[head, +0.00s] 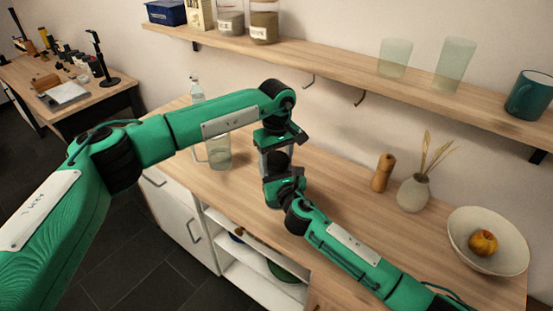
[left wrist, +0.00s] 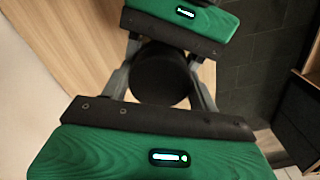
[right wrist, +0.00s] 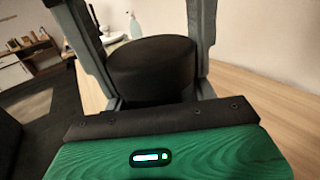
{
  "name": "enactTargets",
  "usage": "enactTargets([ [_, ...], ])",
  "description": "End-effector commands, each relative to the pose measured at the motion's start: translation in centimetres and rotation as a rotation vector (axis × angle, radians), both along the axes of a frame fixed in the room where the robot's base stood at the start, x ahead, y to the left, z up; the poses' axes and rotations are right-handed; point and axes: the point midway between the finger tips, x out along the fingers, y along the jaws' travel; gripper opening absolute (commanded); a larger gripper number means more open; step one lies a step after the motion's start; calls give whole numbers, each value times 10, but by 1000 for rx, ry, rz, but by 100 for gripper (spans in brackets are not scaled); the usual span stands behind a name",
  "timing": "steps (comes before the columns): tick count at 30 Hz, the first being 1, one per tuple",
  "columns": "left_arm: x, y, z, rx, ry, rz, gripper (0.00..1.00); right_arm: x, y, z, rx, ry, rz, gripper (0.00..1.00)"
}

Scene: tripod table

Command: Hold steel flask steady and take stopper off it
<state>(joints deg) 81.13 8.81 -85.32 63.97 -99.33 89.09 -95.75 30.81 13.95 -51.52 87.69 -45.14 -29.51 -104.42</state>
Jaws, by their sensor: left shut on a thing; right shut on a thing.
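A dark round piece (head: 277,158), which looks like the black stopper, shows between my grippers above the wooden counter. Its round end (left wrist: 160,75) lies between the fingers in the left wrist view. My left gripper (head: 276,150) comes down from above and is shut on it. My right gripper (head: 280,178) reaches in from the lower right, just below, and is shut on a dark cylindrical body (right wrist: 152,72), seen between its fingers in the right wrist view. I take this body for the flask, but no bare steel shows. The join between stopper and flask is hidden.
A glass pitcher (head: 220,153) stands left of the grippers, with a spray bottle (head: 196,90) behind. To the right are a wooden mill (head: 382,173), a vase (head: 414,194) and a bowl (head: 461,248) holding a fruit. A wall shelf (head: 340,66) runs above.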

Motion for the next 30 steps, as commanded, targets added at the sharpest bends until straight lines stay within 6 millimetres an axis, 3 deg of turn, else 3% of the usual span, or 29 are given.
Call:
enactTargets([
  [3,0,1,0,1,0,178,33,0,-1,-1,-1,2,-3,0],
  [9,0,1,0,1,0,372,33,1,-1,-1,-1,2,-3,0],
  [20,0,1,0,1,0,404,33,1,-2,-1,-1,2,-3,0],
  [21,0,1,0,1,0,404,67,1,-2,-1,-1,2,-3,0],
  [23,0,1,0,1,0,403,78,1,-2,-1,-1,2,-3,0],
  [24,0,1,0,1,0,403,82,1,-2,-1,-1,2,-3,0],
  [30,0,0,1,0,0,402,82,1,-1,-1,-1,2,-2,0],
])
